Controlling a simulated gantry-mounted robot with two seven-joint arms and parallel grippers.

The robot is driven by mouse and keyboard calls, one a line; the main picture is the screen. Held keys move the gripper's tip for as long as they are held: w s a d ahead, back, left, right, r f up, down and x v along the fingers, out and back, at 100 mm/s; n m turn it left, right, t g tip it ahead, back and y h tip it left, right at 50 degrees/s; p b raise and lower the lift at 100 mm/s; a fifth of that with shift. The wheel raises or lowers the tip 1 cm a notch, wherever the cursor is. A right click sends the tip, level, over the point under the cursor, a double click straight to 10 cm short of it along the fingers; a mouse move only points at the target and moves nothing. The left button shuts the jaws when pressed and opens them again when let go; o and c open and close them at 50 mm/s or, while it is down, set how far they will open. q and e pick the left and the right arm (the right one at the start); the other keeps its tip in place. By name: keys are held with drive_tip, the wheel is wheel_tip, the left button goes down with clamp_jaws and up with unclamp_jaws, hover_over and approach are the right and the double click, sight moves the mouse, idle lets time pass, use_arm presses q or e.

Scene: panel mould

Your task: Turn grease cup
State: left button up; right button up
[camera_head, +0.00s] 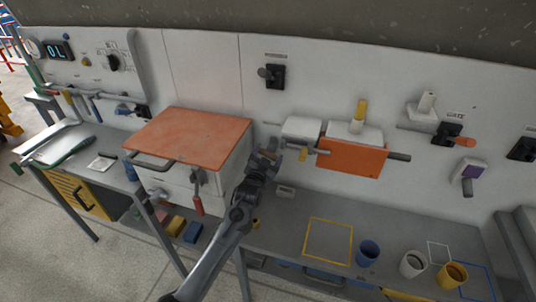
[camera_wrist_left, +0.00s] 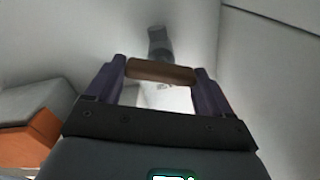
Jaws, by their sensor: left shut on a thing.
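My left gripper (camera_head: 268,154) is at the white back panel, between the orange-topped cabinet and the grey box on the panel. In the left wrist view its two purple fingers (camera_wrist_left: 161,88) are shut on a brown cylindrical piece (camera_wrist_left: 160,71) that lies crosswise between them. A dark grey stem (camera_wrist_left: 159,42) shows just beyond it, against the pale panel. The brown piece may be the grease cup, but I cannot tell for sure. In the head view the gripper hides it. My right gripper is not in view.
The cabinet (camera_head: 195,133) stands left of my left gripper. A grey box (camera_head: 301,129) and an orange block (camera_head: 352,157) project from the panel on the right. Blue (camera_head: 368,253), white (camera_head: 412,264) and yellow (camera_head: 452,275) cups stand on the grey bench at right.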

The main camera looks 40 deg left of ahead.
use_arm(q)
drive_tip(key=n+p, duration=0.1)
drive_tip(key=n, duration=0.1)
drive_tip(key=shift+r+n+p, duration=0.15)
drive_tip(key=shift+n+p, duration=0.15)
drive_tip(key=shift+p, duration=0.05)
drive_tip(key=n+p, duration=0.1)
drive_tip(key=n, duration=0.2)
drive_tip(key=shift+a+n+p, duration=0.15)
drive_tip(key=shift+n+p, duration=0.15)
drive_tip(key=shift+p, duration=0.1)
drive_tip(key=n+p, duration=0.1)
drive_tip(key=n, duration=0.3)
drive_tip(key=shift+s+a, duration=0.1)
drive_tip(key=shift+n+p, duration=0.5)
drive_tip(key=shift+n, duration=0.3)
drive_tip(key=shift+f, duration=0.2)
drive_tip(key=o, duration=0.9)
drive_tip(key=shift+s, duration=0.1)
